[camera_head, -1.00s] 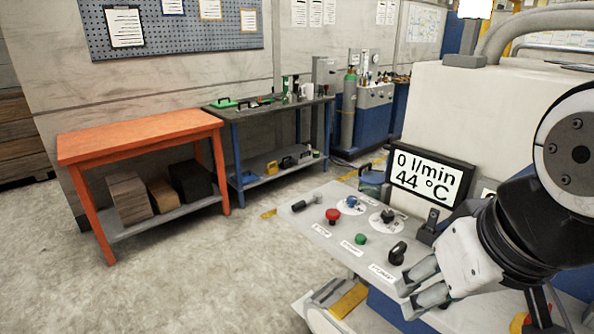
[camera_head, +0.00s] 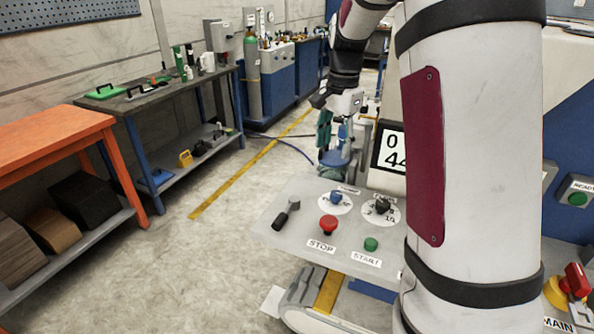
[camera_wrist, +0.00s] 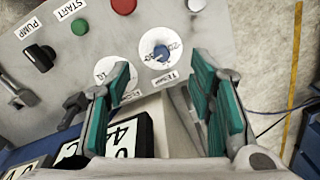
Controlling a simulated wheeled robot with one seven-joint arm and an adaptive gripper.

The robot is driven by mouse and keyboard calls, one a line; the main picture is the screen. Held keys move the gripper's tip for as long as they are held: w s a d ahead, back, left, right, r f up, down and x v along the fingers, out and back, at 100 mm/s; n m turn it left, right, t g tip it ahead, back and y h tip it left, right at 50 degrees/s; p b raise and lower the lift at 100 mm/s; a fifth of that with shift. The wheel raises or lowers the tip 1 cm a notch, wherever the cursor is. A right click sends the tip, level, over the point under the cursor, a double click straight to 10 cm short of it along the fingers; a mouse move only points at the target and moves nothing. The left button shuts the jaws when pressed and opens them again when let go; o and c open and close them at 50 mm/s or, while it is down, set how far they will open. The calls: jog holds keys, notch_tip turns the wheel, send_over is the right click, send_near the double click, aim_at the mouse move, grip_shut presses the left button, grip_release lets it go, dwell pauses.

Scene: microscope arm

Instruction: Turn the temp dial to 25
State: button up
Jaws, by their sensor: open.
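The temp dial is a small blue knob (camera_head: 336,197) on a white round scale on the sloped grey panel (camera_head: 300,258). In the wrist view the blue knob (camera_wrist: 161,53) shows with the label TEMP below it. My gripper (camera_head: 334,132) hangs beyond the panel's far edge in the head view. In the wrist view my gripper (camera_wrist: 160,66) is open and empty, its teal-padded fingers apart with the blue knob showing between their tips. I see no contact. The display (camera_head: 391,150) is partly hidden by my arm; a 0 and a 4 show. The dial's exact setting is too small to read.
A black flow dial (camera_head: 382,205) is right of the temp dial. A red STOP button (camera_head: 328,224), a green START button (camera_head: 371,244) and a black lever (camera_head: 285,213) share the panel.

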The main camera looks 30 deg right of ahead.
jog(key=m, duration=0.2)
send_near(336, 193)
jog(key=shift+g, duration=0.4)
jog(key=f, duration=0.6)
jog(key=f+p, duration=0.1)
jog(key=f, duration=0.2)
jog(key=shift+w+a, duration=0.1)
jog(key=shift+w, duration=0.2)
jog(key=shift+r, duration=0.1)
jog(key=c, duration=1.2)
